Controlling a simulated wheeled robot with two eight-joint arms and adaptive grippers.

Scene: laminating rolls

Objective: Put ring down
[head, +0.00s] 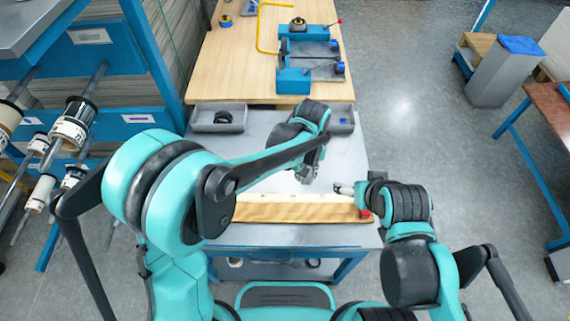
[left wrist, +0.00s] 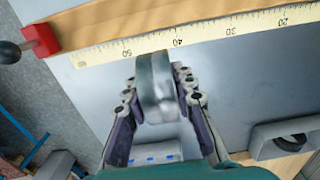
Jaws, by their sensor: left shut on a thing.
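My left gripper (head: 309,174) hangs over the grey table, just behind the ruler board. In the left wrist view, its fingers (left wrist: 155,100) are shut on a shiny grey ring (left wrist: 155,78), seen edge-on between them. The ring's far end overlaps the edge of the ruler's yellow scale (left wrist: 215,33); I cannot tell whether it touches the table. In the head view the ring is hard to make out behind the arm. My right gripper (head: 343,188) is low near the right end of the ruler board (head: 290,212); its jaw state is unclear.
A red stop block (head: 365,213) sits at the board's right end. A grey bin (head: 200,118) holding a dark ring stands at the back left, and another bin (head: 341,120) at the back right. Behind is a wooden bench (head: 235,75) with a blue fixture (head: 293,80).

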